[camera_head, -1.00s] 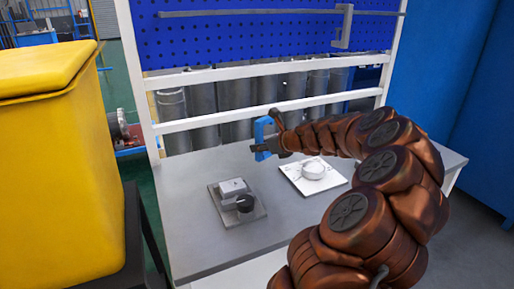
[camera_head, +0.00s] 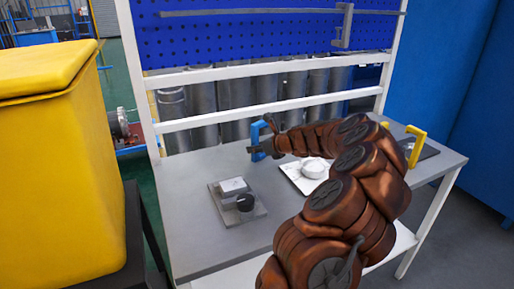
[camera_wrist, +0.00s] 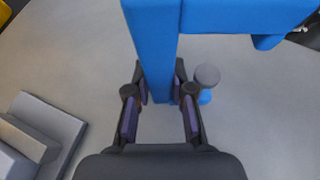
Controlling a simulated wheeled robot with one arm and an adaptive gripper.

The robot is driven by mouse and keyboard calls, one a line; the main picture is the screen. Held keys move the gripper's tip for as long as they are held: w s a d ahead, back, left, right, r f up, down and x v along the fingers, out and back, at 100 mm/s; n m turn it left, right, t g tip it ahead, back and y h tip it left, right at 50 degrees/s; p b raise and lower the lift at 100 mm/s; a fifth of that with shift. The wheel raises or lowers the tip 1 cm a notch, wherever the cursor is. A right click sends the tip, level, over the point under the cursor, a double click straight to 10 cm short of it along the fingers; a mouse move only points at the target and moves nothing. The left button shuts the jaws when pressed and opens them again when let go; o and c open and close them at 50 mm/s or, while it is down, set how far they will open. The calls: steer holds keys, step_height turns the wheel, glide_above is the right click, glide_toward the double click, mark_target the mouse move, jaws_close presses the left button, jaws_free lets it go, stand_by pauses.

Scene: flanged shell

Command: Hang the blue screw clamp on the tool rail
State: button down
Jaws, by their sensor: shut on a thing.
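The blue screw clamp (camera_head: 256,131) is in my gripper (camera_head: 264,147), held above the workbench in the head view. In the wrist view the clamp's blue bar (camera_wrist: 154,45) stands between the fingers of my gripper (camera_wrist: 158,90), which are shut on it. Its frame runs to the upper right, and a grey-capped screw end (camera_wrist: 207,76) shows beside the right finger. The tool rail (camera_head: 240,11) is a grey horizontal bar across the blue pegboard, above and behind my gripper. A grey clamp-shaped piece (camera_head: 344,25) hangs on its right part.
A grey fixture with a dark knob (camera_head: 238,201) lies on the bench (camera_head: 200,250). A white plate with a round part (camera_head: 314,170) is under my arm. A yellow-framed object (camera_head: 416,146) stands at the bench's right. White crossbars (camera_head: 260,68) lie below the pegboard. A yellow bin (camera_head: 55,170) stands left.

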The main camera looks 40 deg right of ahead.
steer(key=c, duration=1)
jaws_free()
steer(key=shift+f, duration=0.1)
steer(key=shift+s+r, duration=0.15)
steer(key=shift+r, duration=0.05)
steer(key=v, duration=1.1)
steer(key=shift+s+r, duration=0.15)
steer(key=shift+s, duration=0.2)
